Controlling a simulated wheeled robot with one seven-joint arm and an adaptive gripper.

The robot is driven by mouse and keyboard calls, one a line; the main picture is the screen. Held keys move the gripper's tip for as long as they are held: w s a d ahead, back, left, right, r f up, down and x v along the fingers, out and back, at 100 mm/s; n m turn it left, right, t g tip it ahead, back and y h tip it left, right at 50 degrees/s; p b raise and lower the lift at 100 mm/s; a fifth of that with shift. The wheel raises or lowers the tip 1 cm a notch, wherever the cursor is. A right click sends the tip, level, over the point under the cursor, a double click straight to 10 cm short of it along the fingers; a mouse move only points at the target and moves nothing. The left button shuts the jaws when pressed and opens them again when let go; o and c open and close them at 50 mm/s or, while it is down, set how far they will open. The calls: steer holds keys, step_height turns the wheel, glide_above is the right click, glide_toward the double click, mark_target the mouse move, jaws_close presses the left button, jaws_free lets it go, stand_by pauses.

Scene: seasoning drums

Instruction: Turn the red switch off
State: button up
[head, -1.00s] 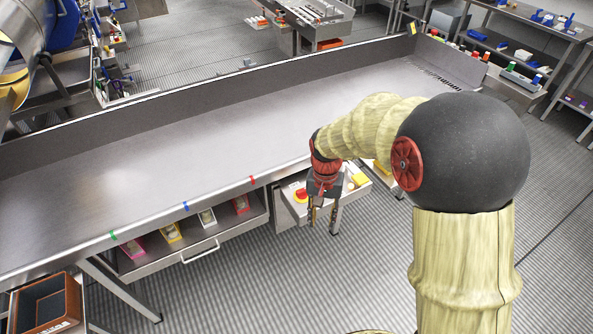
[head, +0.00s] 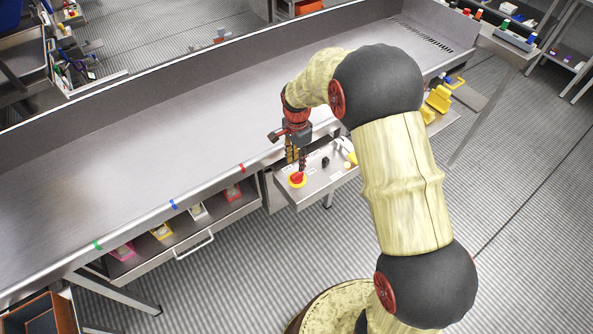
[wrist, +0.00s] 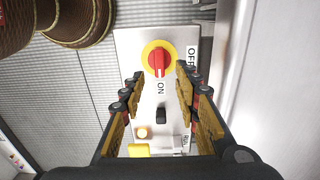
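The red switch (head: 297,178) is a red rotary knob on a yellow round plate, at the left end of a grey control panel (head: 318,181) beside the table. In the wrist view the red switch (wrist: 158,59) shows beyond the fingertips, with "ON" printed below it and "OFF" to its right. Its handle lies along the picture's vertical, in line with "ON". My gripper (head: 297,164) points down just above the switch. In the wrist view my gripper (wrist: 157,80) is open, its fingers on either side below the knob, with nothing between the tips. I cannot see contact.
A black switch (wrist: 161,115) and a small lit button (wrist: 142,132) sit on the same panel. The steel table edge (head: 240,168) runs close beside my gripper. A drawer with several coloured boxes (head: 198,211) is at the left. Yellow parts (head: 437,99) stand farther right.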

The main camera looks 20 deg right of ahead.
mark_target(297, 174)
step_height(297, 174, down, 7)
steer(key=shift+s+r+b, duration=0.1)
steer(key=shift+r+b, duration=0.05)
steer(key=shift+b, duration=0.55)
steer(key=shift+c, duration=0.8)
jaws_close()
